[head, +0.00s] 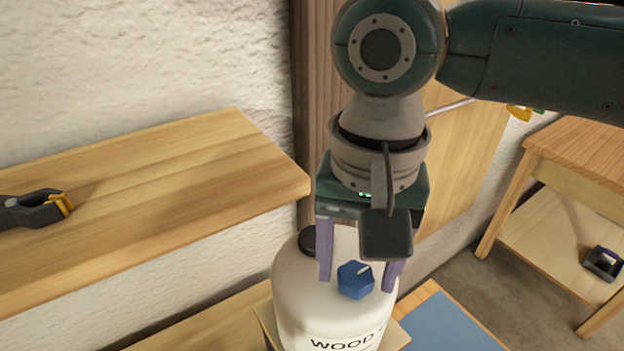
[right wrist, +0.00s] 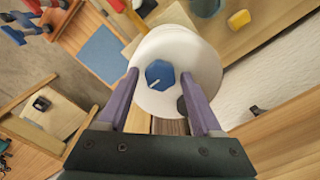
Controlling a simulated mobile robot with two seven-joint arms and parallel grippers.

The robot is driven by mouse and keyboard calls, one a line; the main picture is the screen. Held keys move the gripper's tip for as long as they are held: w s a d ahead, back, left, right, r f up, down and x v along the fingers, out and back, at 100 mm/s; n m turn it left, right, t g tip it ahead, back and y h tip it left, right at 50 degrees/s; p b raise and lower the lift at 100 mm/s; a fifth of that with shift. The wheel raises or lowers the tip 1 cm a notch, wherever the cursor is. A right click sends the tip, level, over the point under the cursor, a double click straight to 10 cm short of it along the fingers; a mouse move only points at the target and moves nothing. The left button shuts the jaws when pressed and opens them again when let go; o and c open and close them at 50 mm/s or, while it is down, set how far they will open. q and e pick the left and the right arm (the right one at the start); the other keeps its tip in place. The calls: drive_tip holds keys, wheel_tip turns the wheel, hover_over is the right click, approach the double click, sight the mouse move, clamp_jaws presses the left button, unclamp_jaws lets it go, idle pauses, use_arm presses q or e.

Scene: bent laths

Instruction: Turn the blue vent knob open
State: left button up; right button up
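The blue vent knob (head: 355,280) is on top of a white container (head: 300,290) with a "WOOD" label. The knob has a pale pointer line, which points toward the upper right in the head view. In the right wrist view the knob (right wrist: 160,75) shows between and ahead of the fingers. My right gripper (head: 360,283) is open, its two purple fingers on either side of the knob and apart from it in the wrist view. The exact height of the fingertips over the knob is hard to tell. My left gripper is not in view.
A black cap (head: 308,241) sits on the container beside the left finger. A wooden shelf (head: 150,190) with a dark clamp (head: 35,208) is at the left. A blue mat (head: 450,325) lies to the right. A wooden table (head: 585,150) stands at the far right.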

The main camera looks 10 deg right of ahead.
clamp_jaws()
idle(0.3)
